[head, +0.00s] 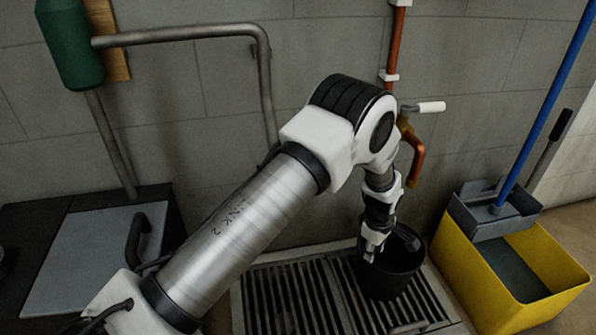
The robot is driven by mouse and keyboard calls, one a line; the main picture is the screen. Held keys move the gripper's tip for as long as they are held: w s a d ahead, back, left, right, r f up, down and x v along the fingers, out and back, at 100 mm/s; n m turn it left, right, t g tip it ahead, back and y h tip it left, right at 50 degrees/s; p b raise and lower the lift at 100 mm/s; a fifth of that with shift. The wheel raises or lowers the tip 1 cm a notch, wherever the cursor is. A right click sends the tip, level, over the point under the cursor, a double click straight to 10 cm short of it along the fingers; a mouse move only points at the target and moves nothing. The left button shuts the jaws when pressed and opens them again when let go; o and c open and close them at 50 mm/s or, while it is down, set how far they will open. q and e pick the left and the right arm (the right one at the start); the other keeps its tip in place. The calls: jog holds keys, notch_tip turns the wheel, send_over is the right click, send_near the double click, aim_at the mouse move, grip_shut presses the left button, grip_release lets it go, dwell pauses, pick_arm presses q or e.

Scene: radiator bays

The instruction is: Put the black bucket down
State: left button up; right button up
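The black bucket (393,280) is upright at the right part of the slatted floor grate (300,290), below a wall tap. My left gripper (371,246) points down at the bucket's near left rim and appears shut on it; the arm and fingers hide part of the rim. The bucket's bottom is over or on the grate bars; I cannot tell whether it touches them. My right gripper is not in view.
A tap with a white lever (430,107) and orange spout (415,155) juts from the wall above the bucket. A yellow mop bucket (468,285) with a grey wringer and blue pole (548,100) stands close on the right. A dark counter with a grey panel (75,260) is at left.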

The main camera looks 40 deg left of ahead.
pick_arm(q)
jog(key=s+a+f+m, duration=0.1)
jog(key=s+f+m, duration=0.25)
jog(key=s, duration=0.35)
jog(key=s+a+f+m+g, duration=0.1)
jog(key=s+f+m, duration=0.1)
jog(key=s+f, duration=0.35)
jog(key=s+a+f+m, duration=0.1)
jog(key=s+f+m, duration=0.15)
jog(key=s, duration=0.55)
jog(key=s+r+m, duration=0.1)
jog(key=s+m, duration=0.7)
jog(key=s, duration=0.7)
jog(key=shift+a+r, duration=0.2)
jog(key=shift+r, duration=0.05)
